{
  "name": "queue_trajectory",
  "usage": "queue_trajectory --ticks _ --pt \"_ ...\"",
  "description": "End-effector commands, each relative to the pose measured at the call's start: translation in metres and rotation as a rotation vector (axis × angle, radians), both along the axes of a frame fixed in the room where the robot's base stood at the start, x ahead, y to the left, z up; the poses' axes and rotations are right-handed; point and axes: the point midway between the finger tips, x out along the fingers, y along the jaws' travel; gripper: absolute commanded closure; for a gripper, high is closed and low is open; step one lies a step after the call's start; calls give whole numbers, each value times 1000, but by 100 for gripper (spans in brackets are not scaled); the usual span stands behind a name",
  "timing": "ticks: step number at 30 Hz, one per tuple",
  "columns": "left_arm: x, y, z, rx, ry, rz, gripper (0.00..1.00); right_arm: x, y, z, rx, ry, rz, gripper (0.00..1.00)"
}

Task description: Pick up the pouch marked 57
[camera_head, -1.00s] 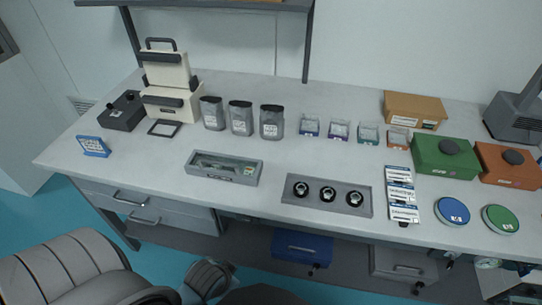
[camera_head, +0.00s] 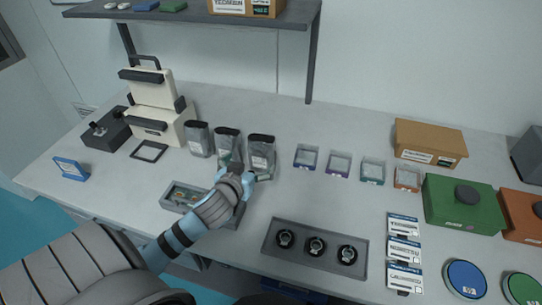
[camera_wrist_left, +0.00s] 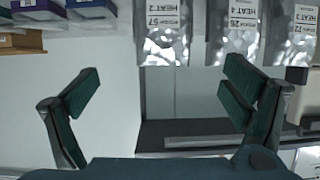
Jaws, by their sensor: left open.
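Three grey foil pouches stand in a row on the bench. In the left wrist view, which looks upside down, the label of the pouch marked 57 (camera_wrist_left: 163,32) can be read; this is the rightmost pouch in the head view (camera_head: 261,150). The middle pouch (camera_head: 229,142) reads 26 in the wrist view (camera_wrist_left: 236,35). The left pouch (camera_head: 198,138) seems to read 72. My left gripper (camera_head: 250,172) is open and empty, in front of pouch 57 and apart from it in the wrist view, its fingers spread wider than the pouch. My right gripper is out of view.
A grey tray (camera_head: 169,202) lies partly behind my left arm. A holder with three round parts (camera_head: 273,235) sits in front right. Small clear boxes (camera_head: 306,157) stand right of pouch 57. A beige device (camera_head: 157,117) stands left; a shelf (camera_head: 200,13) hangs above.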

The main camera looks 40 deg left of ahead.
Motion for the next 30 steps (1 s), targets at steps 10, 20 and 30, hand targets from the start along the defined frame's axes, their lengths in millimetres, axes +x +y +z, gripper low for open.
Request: queue_trajectory --ticks 10,20,30 --pt "66 25 -35 -1 6 3 7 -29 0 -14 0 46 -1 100" --pt "108 38 -60 -2 7 0 7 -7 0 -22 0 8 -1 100" --pt "108 38 -59 -1 7 -1 34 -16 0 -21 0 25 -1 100"
